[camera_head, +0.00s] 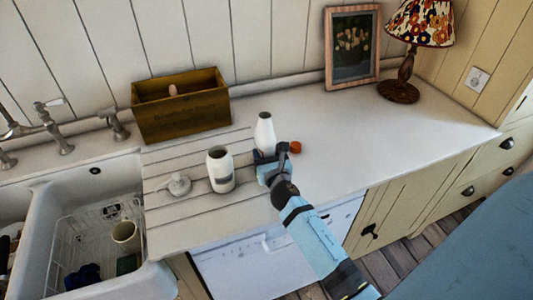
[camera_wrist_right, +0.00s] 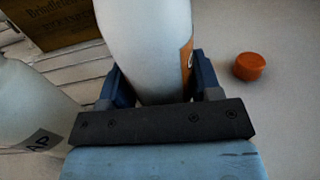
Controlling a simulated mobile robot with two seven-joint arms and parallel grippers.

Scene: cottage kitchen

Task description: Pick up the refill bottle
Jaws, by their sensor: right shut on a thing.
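The refill bottle, a white bottle with a narrowing neck (camera_head: 265,130), stands upright on the worktop. In the right wrist view its white body (camera_wrist_right: 147,45) fills the middle, with an orange-edged label on its right side. My right gripper (camera_head: 270,159) is shut on the bottle's lower body, a finger on each side. In the right wrist view its blue fingers (camera_wrist_right: 155,85) flank the bottle. Whether the base touches the worktop is hidden. My left gripper is not in view.
A wider white soap bottle (camera_head: 221,170) stands open to the left, close to my gripper. A white pump top (camera_head: 179,184) lies left of it. An orange cap (camera_head: 295,147) lies to the right. A wooden box (camera_head: 181,112) stands behind.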

